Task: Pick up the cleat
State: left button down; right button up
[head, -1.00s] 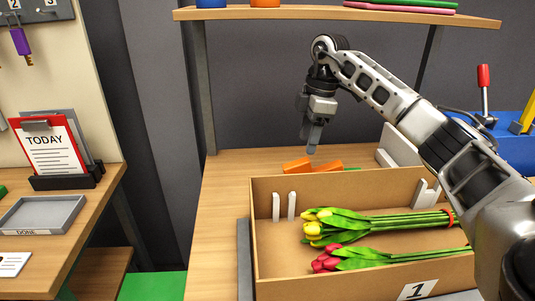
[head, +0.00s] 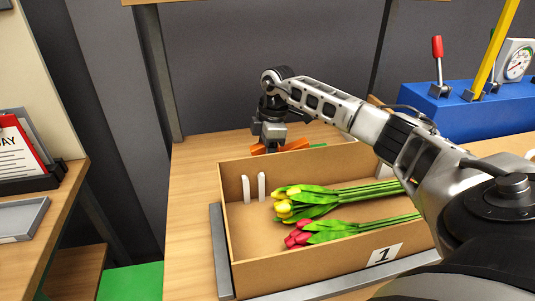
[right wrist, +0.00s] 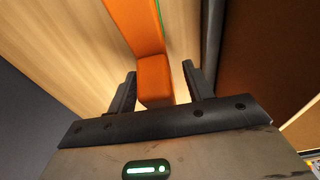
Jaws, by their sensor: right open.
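An orange angular piece (head: 296,144), which I take to be the cleat, lies on the wooden table just behind the cardboard box. In the right wrist view the orange piece (right wrist: 152,78) runs away from the camera, its near end between my fingers. My right gripper (head: 270,149) is above it, pointing down, and partly hides it in the head view. In the right wrist view the gripper (right wrist: 158,73) is open, with a finger on each side of the orange piece and gaps visible. My left gripper is not in view.
The cardboard box (head: 330,258), labelled 1, stands in front, holding yellow tulips (head: 287,203) and red tulips (head: 298,237). Two white pegs (head: 254,187) stand inside its left end. A blue unit with levers (head: 455,112) is at right. The table left of the box is clear.

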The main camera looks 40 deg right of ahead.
jog(key=shift+f, duration=0.3)
grip_shut()
jog(key=shift+r, duration=0.1)
